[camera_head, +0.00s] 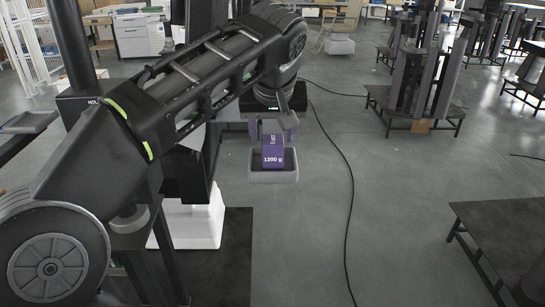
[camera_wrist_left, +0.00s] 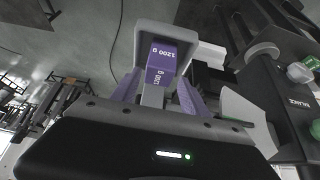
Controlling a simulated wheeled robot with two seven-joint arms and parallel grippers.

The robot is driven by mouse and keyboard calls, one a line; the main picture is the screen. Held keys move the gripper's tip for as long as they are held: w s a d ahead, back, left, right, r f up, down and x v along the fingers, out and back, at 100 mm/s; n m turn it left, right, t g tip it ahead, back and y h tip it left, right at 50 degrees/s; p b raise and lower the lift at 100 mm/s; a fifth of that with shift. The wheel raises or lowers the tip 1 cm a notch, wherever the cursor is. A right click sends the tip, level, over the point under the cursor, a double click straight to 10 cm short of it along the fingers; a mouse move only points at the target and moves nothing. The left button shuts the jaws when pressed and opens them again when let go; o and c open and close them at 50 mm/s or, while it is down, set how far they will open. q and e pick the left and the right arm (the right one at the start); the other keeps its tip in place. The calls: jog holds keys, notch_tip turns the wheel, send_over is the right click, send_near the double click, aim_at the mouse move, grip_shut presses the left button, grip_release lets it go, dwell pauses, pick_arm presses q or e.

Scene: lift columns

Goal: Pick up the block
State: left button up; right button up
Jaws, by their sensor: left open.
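A purple block (camera_head: 273,157) marked "1200 g" in white sits in a small grey tray (camera_head: 272,178) near the middle of the head view. In the left wrist view the block (camera_wrist_left: 160,62) shows its marked faces, with the grey tray rim (camera_wrist_left: 168,30) around its far side. My left gripper (camera_head: 272,128) is open above and close to the block. In the left wrist view its fingers (camera_wrist_left: 158,92) stand apart on either side of the block's line. I cannot tell whether either finger touches it. My right gripper is not in view.
A black cable (camera_head: 348,190) runs along the grey floor right of the tray. A dark table (camera_head: 500,235) is at the lower right. Dark lift columns (camera_head: 412,75) on stands are behind. Open floor lies between the tray and the table.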

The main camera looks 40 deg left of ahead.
aim_at(273, 147)
pick_arm(q)
jog(key=shift+b+x, duration=0.3)
jog(key=shift+x, duration=0.45)
jog(key=shift+w, duration=0.1)
jog(key=shift+x, duration=2.6)
jog(key=shift+c, duration=0.5)
grip_shut()
